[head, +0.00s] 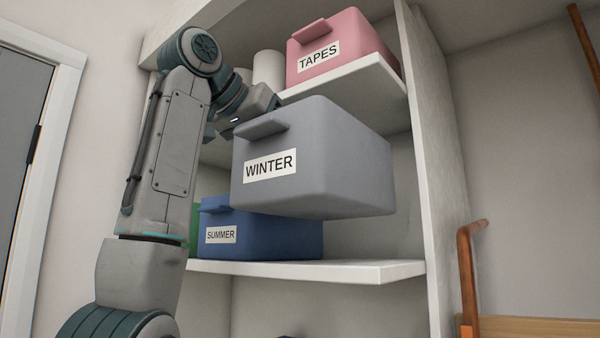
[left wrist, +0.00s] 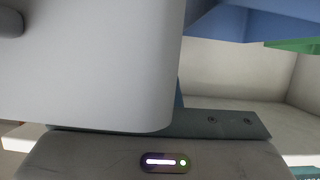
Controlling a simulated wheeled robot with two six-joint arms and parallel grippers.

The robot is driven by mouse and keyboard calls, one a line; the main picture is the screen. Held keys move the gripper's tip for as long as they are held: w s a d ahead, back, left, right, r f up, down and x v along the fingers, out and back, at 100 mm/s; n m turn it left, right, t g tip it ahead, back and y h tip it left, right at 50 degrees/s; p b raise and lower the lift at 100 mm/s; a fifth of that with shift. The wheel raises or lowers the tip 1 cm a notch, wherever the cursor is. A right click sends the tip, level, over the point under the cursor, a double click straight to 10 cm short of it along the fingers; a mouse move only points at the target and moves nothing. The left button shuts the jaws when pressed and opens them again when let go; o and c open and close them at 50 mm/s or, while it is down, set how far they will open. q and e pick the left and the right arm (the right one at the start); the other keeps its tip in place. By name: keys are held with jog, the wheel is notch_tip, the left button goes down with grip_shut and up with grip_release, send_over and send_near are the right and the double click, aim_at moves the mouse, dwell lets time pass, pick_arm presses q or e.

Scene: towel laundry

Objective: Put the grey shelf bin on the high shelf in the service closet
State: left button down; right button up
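The grey shelf bin (head: 335,160), labelled WINTER, hangs slightly tilted in front of the closet shelves, between the upper shelf board (head: 355,82) and the lower one (head: 385,271). My left gripper (head: 240,124) is at the bin's upper left, by its front handle, and holds it up; its fingertips are mostly hidden. In the left wrist view the grey bin (left wrist: 85,60) fills the upper left, close against the gripper. My right gripper is not in view.
A pink TAPES bin (head: 345,45) and white cylinders (head: 268,68) stand on the upper shelf. A blue SUMMER bin (head: 270,236) and something green (head: 193,232) are on the lower shelf. The lower shelf's right end is clear. A closet side wall (head: 433,150) stands at right.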

pick_arm(q)
jog(key=w+d, duration=0.1)
jog(key=w, duration=0.1)
jog(key=w+d+p, duration=0.1)
jog(key=d, duration=0.1)
jog(key=shift+w+r+p, duration=0.1)
jog(key=shift+w+p, duration=0.2)
jog(key=shift+w, duration=0.1)
jog(key=shift+w+d+p, duration=0.35)
jog(key=shift+w+p, duration=0.05)
jog(key=shift+w, duration=0.2)
jog(key=shift+f, duration=0.7)
jog(key=shift+w+f, duration=0.15)
jog(key=shift+f, duration=1)
notch_tip(320, 180, down, 3)
jog(key=shift+r+p, duration=0.15)
jog(key=shift+p, duration=0.3)
jog(key=shift+d+p, duration=0.15)
jog(key=shift+p, duration=0.25)
jog(key=shift+w+f, duration=0.15)
jog(key=shift+f, duration=0.2)
